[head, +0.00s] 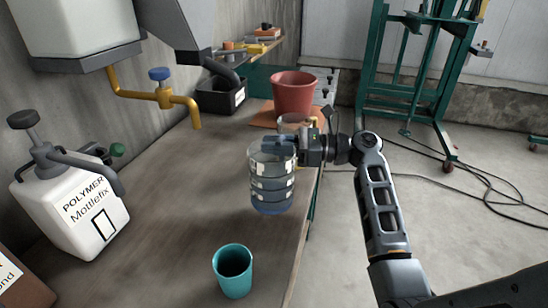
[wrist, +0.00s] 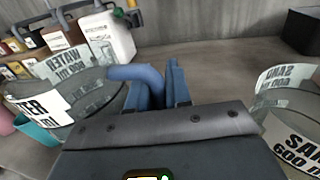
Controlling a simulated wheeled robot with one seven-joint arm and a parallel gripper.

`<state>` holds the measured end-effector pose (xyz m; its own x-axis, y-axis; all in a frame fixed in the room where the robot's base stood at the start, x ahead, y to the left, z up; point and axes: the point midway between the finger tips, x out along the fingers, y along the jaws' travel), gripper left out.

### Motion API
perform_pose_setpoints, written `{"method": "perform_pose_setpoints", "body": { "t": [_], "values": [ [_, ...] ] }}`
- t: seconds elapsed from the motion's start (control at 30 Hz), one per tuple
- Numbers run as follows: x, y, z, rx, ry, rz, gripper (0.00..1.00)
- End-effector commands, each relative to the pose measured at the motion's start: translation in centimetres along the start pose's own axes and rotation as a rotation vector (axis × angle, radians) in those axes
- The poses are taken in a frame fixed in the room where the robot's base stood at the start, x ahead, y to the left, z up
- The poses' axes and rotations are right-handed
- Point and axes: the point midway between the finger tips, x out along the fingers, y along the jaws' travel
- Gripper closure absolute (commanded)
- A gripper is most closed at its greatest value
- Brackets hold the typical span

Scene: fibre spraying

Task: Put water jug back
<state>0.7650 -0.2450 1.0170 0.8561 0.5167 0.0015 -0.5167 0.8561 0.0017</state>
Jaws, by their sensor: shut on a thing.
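The water jug (head: 271,190) is a clear container with bluish bands, upright over the workbench in the head view. In the wrist view the jug (wrist: 95,88) is at left, with a label reading WATER. My gripper (head: 287,149) is at the jug's upper right side. In the wrist view my gripper (wrist: 160,88) is shut on the jug's blue handle. I cannot tell whether the jug's base touches the bench. A second clear jug (wrist: 285,95), labelled SAND 600 ml, stands at right in the wrist view; in the head view it is partly hidden behind my gripper.
A teal cup (head: 233,272) stands on the workbench (head: 190,205) in front. A white polymer canister (head: 72,205) is at left. A yellow tap (head: 165,97) hangs over the bench. A red bucket (head: 293,93) and black bin (head: 220,95) stand behind.

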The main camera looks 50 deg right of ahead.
Motion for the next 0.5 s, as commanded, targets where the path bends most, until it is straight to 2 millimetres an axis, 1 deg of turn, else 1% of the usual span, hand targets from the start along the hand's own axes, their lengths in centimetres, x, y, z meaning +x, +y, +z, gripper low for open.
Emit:
{"method": "perform_pose_setpoints", "body": {
  "t": [0.07, 0.2, 0.3, 0.5],
  "values": [
    [0.1, 0.1, -0.6, 0.002, 0.000, 0.000, 1.00],
    [0.0, 0.1, -2.6, 0.003, 0.000, 0.000, 1.00],
    [0.1, 0.1, -3.6, 0.002, -0.001, 0.001, 1.00],
    [0.1, 0.1, -4.0, 0.000, -0.001, 0.001, 1.00]
  ]
}}
